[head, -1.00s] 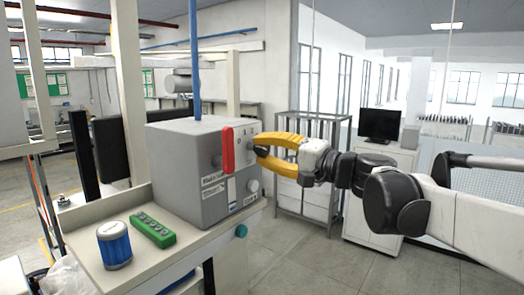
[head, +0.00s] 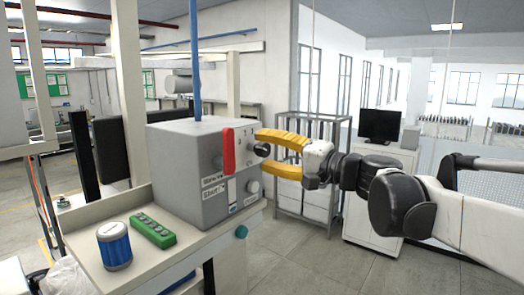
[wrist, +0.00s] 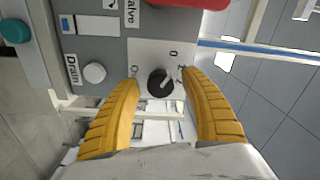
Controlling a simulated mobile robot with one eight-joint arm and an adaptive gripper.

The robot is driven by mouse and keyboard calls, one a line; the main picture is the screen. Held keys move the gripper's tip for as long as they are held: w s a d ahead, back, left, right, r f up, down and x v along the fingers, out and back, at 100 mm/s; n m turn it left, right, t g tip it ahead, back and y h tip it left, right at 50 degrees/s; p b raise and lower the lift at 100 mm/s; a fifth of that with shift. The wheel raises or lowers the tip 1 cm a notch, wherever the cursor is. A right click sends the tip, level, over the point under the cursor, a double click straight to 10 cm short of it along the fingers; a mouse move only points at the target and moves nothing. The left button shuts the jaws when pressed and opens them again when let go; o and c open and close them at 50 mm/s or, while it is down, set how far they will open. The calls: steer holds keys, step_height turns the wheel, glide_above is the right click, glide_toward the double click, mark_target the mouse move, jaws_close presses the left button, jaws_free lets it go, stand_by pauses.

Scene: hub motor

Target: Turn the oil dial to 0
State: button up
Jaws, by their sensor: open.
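The oil dial (head: 263,150) is a small black knob on the side panel of the grey box (head: 190,165). In the wrist view the dial (wrist: 160,84) sits on a white plate with a "0" mark above and slightly right of it, and another mark at upper left. A pale line on the dial slants to the upper right; its exact setting is hard to tell. My gripper (head: 264,148) has two yellow fingers, open, one on either side of the dial. In the wrist view the fingertips (wrist: 160,78) flank the knob with gaps, apart from it.
A red handle (head: 228,151) stands on the same box, left of the dial. A pale round knob by the "Drain" label (wrist: 94,72) lies beside the dial plate. A blue canister (head: 114,246) and green block (head: 153,232) stand on the bench. Free floor lies right.

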steer(key=v, duration=1.1)
steer(key=shift+s+d, duration=0.1)
steer(key=s+a+f+n+g+h+b, duration=0.15)
steer(key=s+f+b, duration=0.35)
steer(key=f, duration=0.7)
steer(key=s+f+g+h+b, duration=0.1)
steer(key=s+f+h+b, duration=0.15)
steer(key=f+b, duration=0.6)
steer(key=s+f+g+h+b, duration=0.1)
steer(key=s+f+h+b, duration=0.15)
steer(key=f, duration=1.15)
steer(key=s+d+f+n+h+b, duration=0.1)
steer(key=s+d+f+h+b, duration=0.1)
steer(key=f+b, duration=0.3)
steer(key=s+d+f+n+h+b, duration=0.1)
steer(key=s+d+f+h+b, duration=0.2)
steer(key=f, duration=1)
steer(key=s+d+f+n+h+b, duration=0.1)
steer(key=s+d+f+h+b, duration=0.2)
steer(key=f+b, duration=0.4)
step_height(320, 180, down, 2)
steer(key=shift+s+d+f+g, duration=0.1)
steer(key=shift+s+d+g, duration=0.35)
steer(key=shift+s+d, duration=0.55)
steer(key=shift+w+d, duration=0.1)
steer(key=shift+w, duration=0.05)
